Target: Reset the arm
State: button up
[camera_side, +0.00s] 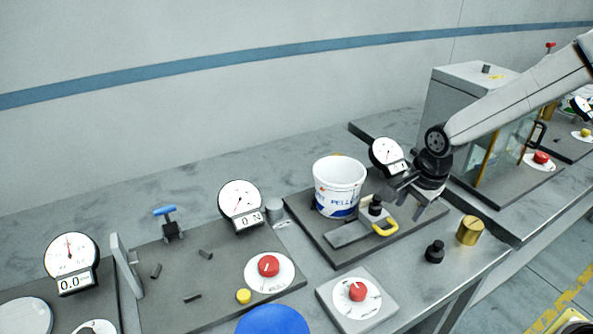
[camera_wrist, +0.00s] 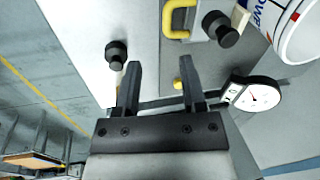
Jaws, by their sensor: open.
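My gripper (camera_side: 411,193) hangs over the bench at the right of the side view, beside the white bucket and above the dark base plate. Its two dark fingers (camera_wrist: 159,88) are apart in the wrist view, and nothing shows between them. A white bucket with blue lettering (camera_side: 338,186) stands upright on the plate (camera_side: 343,252) to the left of my gripper. A yellow handle (camera_side: 385,228) and a black knob (camera_side: 375,206) sit in front of the bucket. The wrist view shows the yellow handle (camera_wrist: 178,17) and the black knob (camera_wrist: 221,29) too.
A round dial gauge (camera_side: 386,151) is close behind my gripper. A black knobbed weight (camera_side: 435,251) and a brass cylinder (camera_side: 469,230) stand near the bench's front edge. A red dial on a grey block (camera_side: 357,291) is at the front. A large grey cabinet (camera_side: 455,110) stands behind my arm.

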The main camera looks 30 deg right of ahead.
jog(key=s+f+n, duration=0.1)
jog(key=s+n, duration=0.9)
jog(key=n, duration=0.6)
jog(key=shift+d+f, duration=0.2)
jog(key=shift+d, duration=0.15)
jog(key=shift+n, duration=0.3)
jog(key=n, duration=1.8)
send_near(391, 229)
jog(key=shift+f, duration=0.25)
jog(key=shift+f, duration=0.1)
jog(key=shift+w+f, duration=0.25)
jog(key=shift+f, duration=1)
jog(key=shift+w+f, duration=0.2)
jog(key=shift+f, duration=1)
jog(key=shift+w+f, duration=0.25)
jog(key=shift+f, duration=1)
